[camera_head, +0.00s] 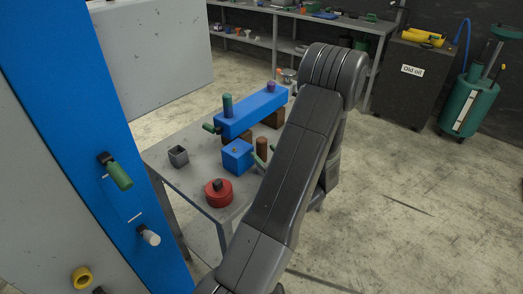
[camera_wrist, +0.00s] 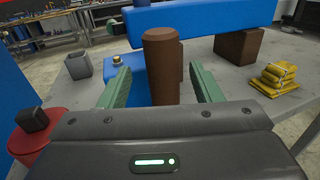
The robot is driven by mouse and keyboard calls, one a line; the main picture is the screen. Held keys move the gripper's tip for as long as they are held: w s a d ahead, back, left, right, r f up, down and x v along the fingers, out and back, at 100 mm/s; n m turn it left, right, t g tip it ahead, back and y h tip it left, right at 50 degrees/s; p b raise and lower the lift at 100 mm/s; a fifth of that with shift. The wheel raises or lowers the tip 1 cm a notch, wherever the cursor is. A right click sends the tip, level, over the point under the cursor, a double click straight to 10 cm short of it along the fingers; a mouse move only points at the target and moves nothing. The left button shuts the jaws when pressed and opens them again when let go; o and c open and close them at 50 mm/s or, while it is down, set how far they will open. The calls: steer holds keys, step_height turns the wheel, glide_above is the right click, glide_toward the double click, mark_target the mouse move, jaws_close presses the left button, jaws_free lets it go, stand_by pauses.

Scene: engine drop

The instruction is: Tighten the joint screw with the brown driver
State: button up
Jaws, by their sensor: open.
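The brown driver (camera_wrist: 162,70) stands upright on the table as a thick brown cylinder; its lower part is hidden by my gripper's body in the wrist view. It also shows in the head view (camera_head: 261,147). My gripper (camera_wrist: 161,80) is open, with one green finger on each side of the driver and a visible gap on both sides. In the head view the fingers (camera_head: 265,156) are partly hidden behind my arm. A brass-coloured screw head (camera_wrist: 117,59), apparently the joint screw, sits on the small blue block (camera_head: 238,160), left of the driver.
A grey cup (camera_head: 178,156) and a red round piece (camera_head: 218,196) stand left. Yellow packets (camera_wrist: 276,78) lie right. The table's (camera_head: 190,178) front left is partly bare.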

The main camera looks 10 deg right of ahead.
mark_target(258, 145)
steer(key=x, duration=0.1)
steer(key=p+x, duration=0.1)
steer(key=x, duration=0.1)
steer(key=p+x, duration=0.1)
steer(key=x, duration=0.1)
steer(key=shift+d+r, duration=0.15)
steer(key=shift+r, duration=0.15)
steer(key=shift+w+f, duration=0.1)
steer(key=shift+w, duration=0.15)
steer(key=c, duration=1.2)
